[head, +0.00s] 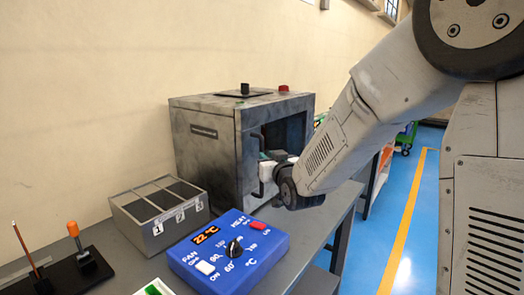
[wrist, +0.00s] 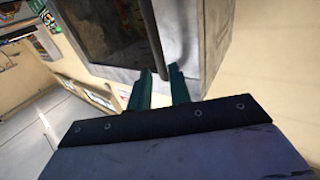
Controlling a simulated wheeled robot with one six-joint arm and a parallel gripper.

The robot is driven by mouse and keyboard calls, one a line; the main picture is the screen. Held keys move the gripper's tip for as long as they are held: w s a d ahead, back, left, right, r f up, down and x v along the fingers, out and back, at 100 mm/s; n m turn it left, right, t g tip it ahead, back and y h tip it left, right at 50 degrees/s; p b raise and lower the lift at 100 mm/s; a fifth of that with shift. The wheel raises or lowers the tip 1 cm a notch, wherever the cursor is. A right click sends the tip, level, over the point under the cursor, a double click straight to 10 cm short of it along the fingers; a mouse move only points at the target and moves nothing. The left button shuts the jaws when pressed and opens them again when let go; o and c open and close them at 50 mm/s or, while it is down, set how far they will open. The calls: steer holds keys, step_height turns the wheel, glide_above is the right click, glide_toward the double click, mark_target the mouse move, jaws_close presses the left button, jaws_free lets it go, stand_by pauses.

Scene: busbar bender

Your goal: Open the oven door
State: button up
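The grey metal oven (head: 208,150) stands on the bench against the wall. Its front faces right and has a dark window or recess (head: 290,128); the door looks shut, but my arm covers part of it. A dark vertical bar handle (wrist: 149,35) runs down the oven front in the wrist view and shows at the front's left edge in the head view. My gripper (head: 268,166) is at the handle's lower part. In the wrist view my gripper (wrist: 160,82) has its two green fingers apart, with the bar's lower end in line with the gap. Contact is not clear.
A blue control box (head: 228,262) with a knob, a red button and a 22 °C display sits in front. A grey three-slot box (head: 160,216) is left of it. A black tool stand (head: 60,281) is at far left. Blue floor (head: 385,235) is open on the right.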

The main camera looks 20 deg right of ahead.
mark_target(263, 150)
steer(key=w, duration=0.7)
steer(key=shift+w+a, duration=0.1)
jaws_close()
